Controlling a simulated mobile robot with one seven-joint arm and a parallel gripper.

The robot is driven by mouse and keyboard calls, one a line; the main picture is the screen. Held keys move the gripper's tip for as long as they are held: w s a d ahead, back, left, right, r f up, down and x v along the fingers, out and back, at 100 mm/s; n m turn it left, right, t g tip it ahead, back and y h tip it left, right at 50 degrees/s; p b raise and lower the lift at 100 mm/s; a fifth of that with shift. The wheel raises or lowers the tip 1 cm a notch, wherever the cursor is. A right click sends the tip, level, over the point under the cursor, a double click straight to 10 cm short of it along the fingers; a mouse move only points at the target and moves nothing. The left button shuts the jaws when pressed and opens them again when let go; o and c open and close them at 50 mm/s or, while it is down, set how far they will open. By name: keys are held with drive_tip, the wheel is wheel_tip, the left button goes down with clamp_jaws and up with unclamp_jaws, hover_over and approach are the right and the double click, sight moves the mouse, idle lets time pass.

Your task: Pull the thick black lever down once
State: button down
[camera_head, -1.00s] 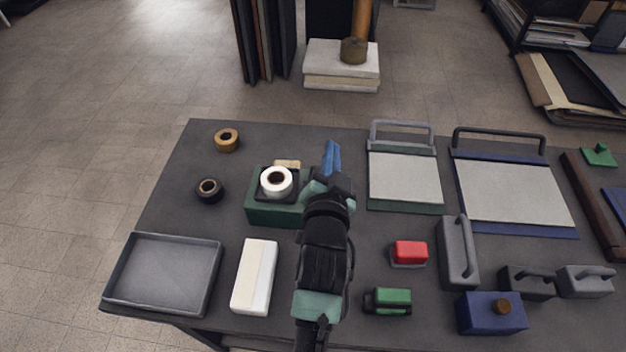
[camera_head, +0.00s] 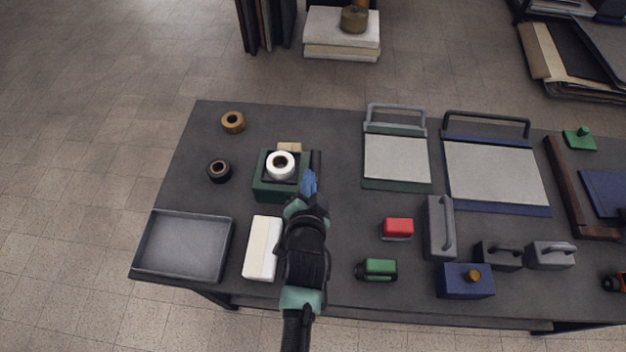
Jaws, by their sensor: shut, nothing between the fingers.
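A dark green box-shaped device (camera_head: 268,190) stands left of centre on the table, with a white roll (camera_head: 280,165) in its dark top. My gripper (camera_head: 309,182), with blue fingers, is shut and empty. It is at the device's front right, just below the visible part of the lever in the picture. I cannot tell whether the fingers touch the lever.
A white-and-cream block (camera_head: 263,248) and a grey tray (camera_head: 149,243) lie to the left. Brown (camera_head: 233,122) and black (camera_head: 219,171) rolls lie behind. A red-topped block (camera_head: 397,228), a green stamp-like piece (camera_head: 378,269) and two handled boards (camera_head: 397,185) (camera_head: 497,207) are to the right.

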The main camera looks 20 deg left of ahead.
drive_tip(key=b, duration=0.9)
approach(315, 166)
drive_tip(key=shift+w+a+f, duration=0.7)
drive_tip(key=shift+w+f, duration=0.05)
drive_tip(key=shift+w, duration=0.2)
idle(0.7)
drive_tip(key=shift+w+f, duration=0.15)
drive_tip(key=shift+f, duration=0.25)
drive_tip(key=shift+w+f+b, duration=0.1)
drive_tip(key=shift+f+b, duration=0.1)
drive_tip(key=shift+b, duration=0.15)
